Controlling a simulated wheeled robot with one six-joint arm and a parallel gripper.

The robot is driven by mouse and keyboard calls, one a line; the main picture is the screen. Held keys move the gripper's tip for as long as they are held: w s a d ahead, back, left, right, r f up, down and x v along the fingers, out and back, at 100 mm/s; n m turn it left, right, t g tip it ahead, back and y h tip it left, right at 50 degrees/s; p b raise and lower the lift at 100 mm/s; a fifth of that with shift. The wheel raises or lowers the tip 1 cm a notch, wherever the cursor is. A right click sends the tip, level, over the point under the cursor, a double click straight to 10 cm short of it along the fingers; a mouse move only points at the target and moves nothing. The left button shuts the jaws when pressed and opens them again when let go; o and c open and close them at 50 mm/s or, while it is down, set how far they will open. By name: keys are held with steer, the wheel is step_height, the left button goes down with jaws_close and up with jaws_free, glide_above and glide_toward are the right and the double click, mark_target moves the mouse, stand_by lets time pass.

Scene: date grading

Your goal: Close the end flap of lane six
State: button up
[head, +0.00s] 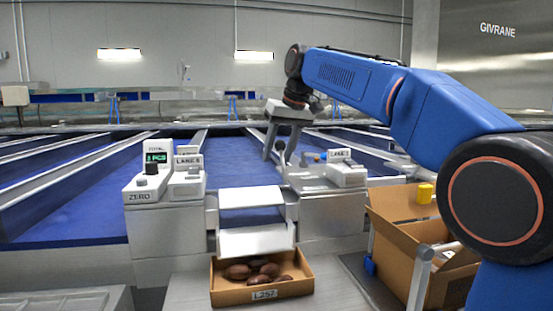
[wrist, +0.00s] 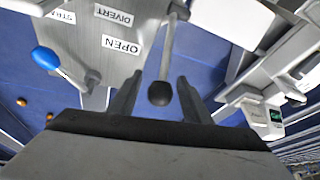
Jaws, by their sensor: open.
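My gripper (head: 281,154) hangs open and empty above the right-hand control block, its fingers pointing down. In the wrist view, a lever's black ball knob (wrist: 160,94) sits between the two open fingertips (wrist: 158,98); I cannot tell if they touch it. The lever's grey plate (wrist: 90,40) carries an OPEN label (wrist: 121,44) and a DIVERT label (wrist: 113,15), both upside down. In the head view, two pale panels, an upper one (head: 251,197) and a lower one (head: 254,241), slope down at the lane end. The lane numbers are too small to read surely.
A cardboard box of dates (head: 262,296) stands below the panels. A scale with a green display (head: 157,158) stands left. A blue knob (wrist: 45,58) stands beside the lever plate. A larger open carton (head: 400,219) stands right, under my arm. Blue lanes with metal dividers run behind.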

steer(key=shift+x, duration=1.05)
jaws_close()
steer(key=shift+r, duration=0.1)
